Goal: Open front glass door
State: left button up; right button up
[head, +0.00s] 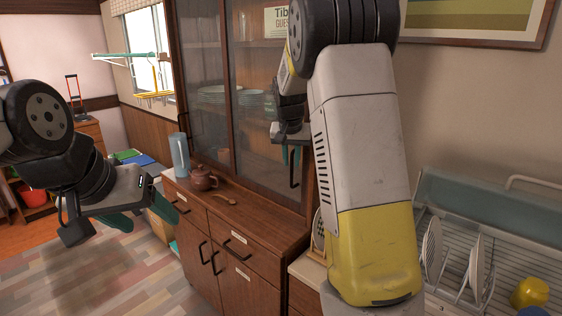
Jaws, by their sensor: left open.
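The wooden cabinet has tall glass doors; the left glass door (204,85) and the right glass door (262,95) both look shut. A dark vertical handle (292,168) is at the right door's lower right edge. My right gripper (293,155) is in front of that door at this handle, partly hidden behind my own forearm. Whether its fingers touch the handle or are closed on it is not clear. My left gripper (150,215) is open and empty over the floor at the left, apart from the cabinet.
A brown teapot (203,178), a blue-grey pitcher (179,155) and a wooden spoon (223,197) sit on the cabinet ledge below the doors. A dish rack (455,270) with plates and a yellow cup (530,292) stands at the right.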

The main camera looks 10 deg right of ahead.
jog(key=shift+w+d+f, duration=0.1)
jog(key=shift+w+f, duration=0.05)
jog(key=shift+f, duration=0.35)
grip_shut()
jog(key=shift+r, duration=0.1)
dwell(1.0)
